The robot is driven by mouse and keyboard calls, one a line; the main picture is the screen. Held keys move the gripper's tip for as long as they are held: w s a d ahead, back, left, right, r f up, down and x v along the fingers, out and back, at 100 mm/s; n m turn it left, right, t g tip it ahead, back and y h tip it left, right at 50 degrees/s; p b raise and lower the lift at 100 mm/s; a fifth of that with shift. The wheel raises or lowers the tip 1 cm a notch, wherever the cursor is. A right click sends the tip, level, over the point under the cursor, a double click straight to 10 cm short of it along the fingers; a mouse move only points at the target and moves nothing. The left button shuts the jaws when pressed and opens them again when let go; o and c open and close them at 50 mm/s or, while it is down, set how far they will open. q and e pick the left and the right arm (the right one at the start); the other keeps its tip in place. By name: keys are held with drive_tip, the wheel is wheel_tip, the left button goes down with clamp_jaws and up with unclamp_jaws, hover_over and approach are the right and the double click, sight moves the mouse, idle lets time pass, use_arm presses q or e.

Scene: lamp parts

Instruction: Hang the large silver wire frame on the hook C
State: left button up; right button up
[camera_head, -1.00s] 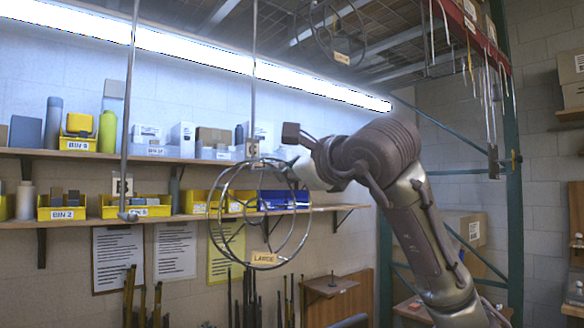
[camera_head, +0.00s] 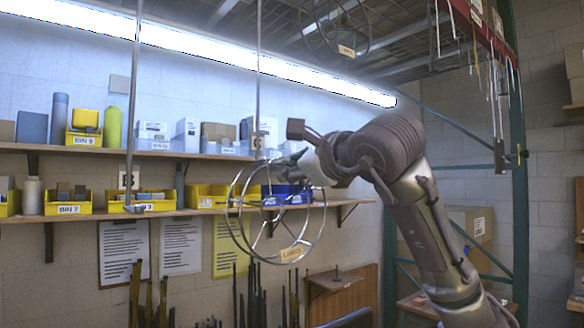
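The large silver wire frame (camera_head: 323,233), a round cage of rings with a tan tag reading LARGE (camera_head: 291,253), hangs in the air before the lower shelf, slightly tilted. A thin vertical rod (camera_head: 258,70) ends in front of the frame's upper part. It bears a small pale label (camera_head: 257,141), probably hook C, though its letter is unclear; its lower end is hard to make out. My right gripper (camera_head: 284,160) is at the frame's upper right edge. Its fingers are too small and blurred to tell whether they are shut on the frame. My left gripper is not in view.
Another rod (camera_head: 133,90) with a label (camera_head: 128,180) hangs at left. Another wire frame (camera_head: 333,22) hangs high up. Yellow bins (camera_head: 69,208) and blue bins stand on wall shelves (camera_head: 90,217). A red rack (camera_head: 490,30) with hanging rods is at right.

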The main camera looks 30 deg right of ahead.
drive_tip(key=shift+s, duration=0.15)
drive_tip(key=s, duration=1.1)
drive_tip(key=shift+s+a+r, duration=0.15)
drive_tip(key=shift+s+r, duration=0.25)
